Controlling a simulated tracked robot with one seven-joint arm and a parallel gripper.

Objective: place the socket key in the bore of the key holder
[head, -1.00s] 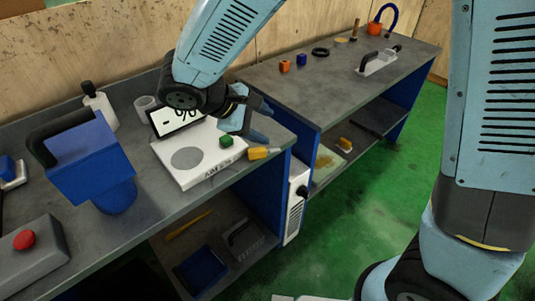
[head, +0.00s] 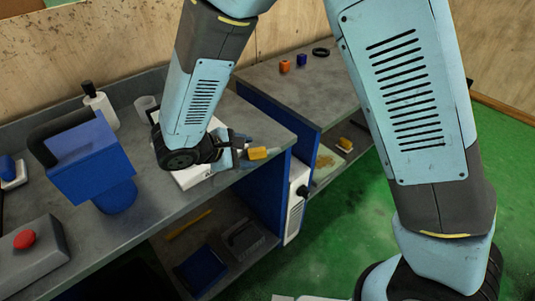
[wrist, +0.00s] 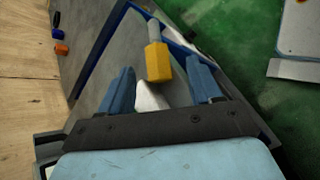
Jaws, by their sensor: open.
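A yellow-handled tool with a grey shaft, which looks like the socket key (head: 258,153), lies near the right end of the near bench. In the wrist view the socket key (wrist: 158,62) shows just beyond and between my blue fingertips, its shaft pointing away. My gripper (wrist: 158,72) is open, with nothing held between the fingers. In the head view my gripper (head: 236,147) is low over the bench, just left of the yellow handle, partly hidden by my arm. I cannot make out the key holder or its bore with certainty.
A white scale (head: 190,178) is mostly hidden under my arm. A blue handled block (head: 90,165), a white bottle (head: 100,108) and a red-button box (head: 32,250) stand to the left. Orange (head: 285,66) and blue (head: 302,60) pieces sit on the far bench (head: 265,80).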

